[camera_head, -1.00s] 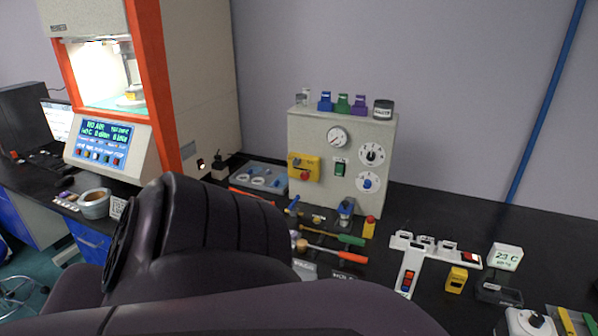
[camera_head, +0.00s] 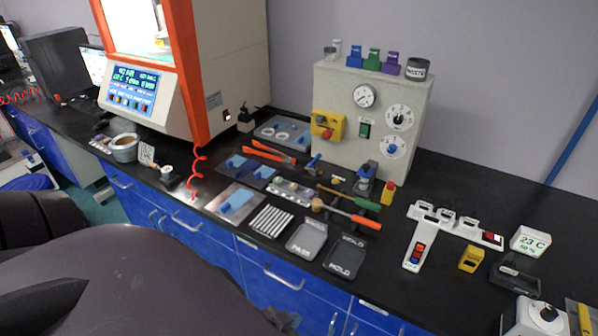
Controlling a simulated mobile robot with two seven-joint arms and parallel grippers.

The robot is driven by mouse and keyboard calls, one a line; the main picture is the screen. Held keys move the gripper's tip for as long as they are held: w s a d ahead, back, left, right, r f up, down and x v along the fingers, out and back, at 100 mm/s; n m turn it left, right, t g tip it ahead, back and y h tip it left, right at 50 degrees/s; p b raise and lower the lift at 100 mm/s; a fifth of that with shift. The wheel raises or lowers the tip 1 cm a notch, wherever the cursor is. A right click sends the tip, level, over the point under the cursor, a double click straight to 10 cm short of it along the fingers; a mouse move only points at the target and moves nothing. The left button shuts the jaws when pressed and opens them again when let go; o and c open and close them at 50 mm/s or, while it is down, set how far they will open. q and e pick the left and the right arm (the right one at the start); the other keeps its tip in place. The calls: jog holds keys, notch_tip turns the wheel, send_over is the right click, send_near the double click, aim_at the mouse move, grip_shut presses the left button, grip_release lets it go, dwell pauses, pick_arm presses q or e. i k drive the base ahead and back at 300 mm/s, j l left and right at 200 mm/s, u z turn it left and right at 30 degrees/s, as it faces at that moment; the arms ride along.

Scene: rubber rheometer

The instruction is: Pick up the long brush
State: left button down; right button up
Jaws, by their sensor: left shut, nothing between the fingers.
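Two long-handled tools lie side by side on the black bench in front of the beige gauge box. One has a green handle (camera_head: 351,198). The other has a red-orange handle (camera_head: 352,217) and a tan rounded head at its left end. I cannot tell for sure which of them is the long brush. My left arm fills the lower left, and a small part of my left gripper (camera_head: 283,319) shows at the bottom edge, below the bench front. It is shut and empty, well apart from both tools. My right gripper is not in view.
Orange tongs (camera_head: 270,151), metal rods (camera_head: 271,220), a grey tray (camera_head: 307,238) and a dark tray (camera_head: 345,257) crowd the nearby bench. The beige gauge box (camera_head: 372,115) stands behind. A white rack (camera_head: 418,245) is at right. Blue drawers (camera_head: 275,268) lie below the bench edge.

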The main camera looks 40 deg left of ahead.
aim_at(316, 204)
jog(key=u, duration=0.45)
jog(key=i+l+u, duration=0.1)
jog(key=u, duration=0.35)
jog(key=l+u, duration=0.2)
jog(key=u, duration=0.25)
